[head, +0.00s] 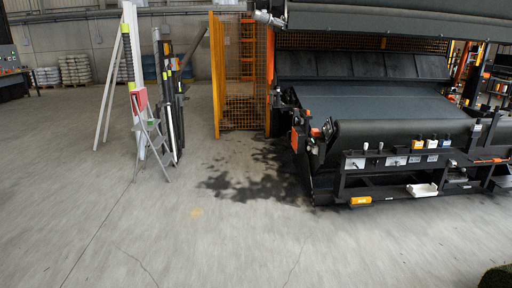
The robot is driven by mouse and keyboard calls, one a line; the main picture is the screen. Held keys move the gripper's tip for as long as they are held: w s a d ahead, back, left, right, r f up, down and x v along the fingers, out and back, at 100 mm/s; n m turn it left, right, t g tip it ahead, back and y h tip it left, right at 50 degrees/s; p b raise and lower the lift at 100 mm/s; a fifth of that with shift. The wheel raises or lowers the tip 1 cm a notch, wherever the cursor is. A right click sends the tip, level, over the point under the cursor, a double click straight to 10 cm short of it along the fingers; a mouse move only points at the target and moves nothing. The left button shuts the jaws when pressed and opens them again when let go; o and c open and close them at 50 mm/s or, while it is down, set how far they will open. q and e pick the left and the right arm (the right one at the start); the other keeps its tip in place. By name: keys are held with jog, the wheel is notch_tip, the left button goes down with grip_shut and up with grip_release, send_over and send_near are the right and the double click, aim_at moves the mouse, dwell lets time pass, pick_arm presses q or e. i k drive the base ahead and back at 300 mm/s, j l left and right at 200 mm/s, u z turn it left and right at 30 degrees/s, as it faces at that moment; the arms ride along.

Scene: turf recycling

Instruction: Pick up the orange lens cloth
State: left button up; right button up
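I cannot make out an orange lens cloth for certain. A small orange item (361,200) lies at the front left end of the machine's low shelf, too small to identify. Another small orange-yellow item (418,144) sits on the upper ledge at the front of the machine, beside small white and blue items. Neither of my grippers shows in the head view.
A large dark roller machine (400,133) stands at the right, with a white tray (422,190) on its low front shelf. A yellow mesh fence (238,75) adjoins it. A grey stepladder (150,135) stands left. The concrete floor (220,240) in front is clear, with a dark stain.

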aim_at(315, 132)
jog(key=i, duration=3.3)
jog(key=i+z, duration=0.15)
jog(key=i, duration=0.7)
jog(key=i+j+z, duration=0.1)
jog(key=i, duration=0.7)
jog(key=j, duration=0.1)
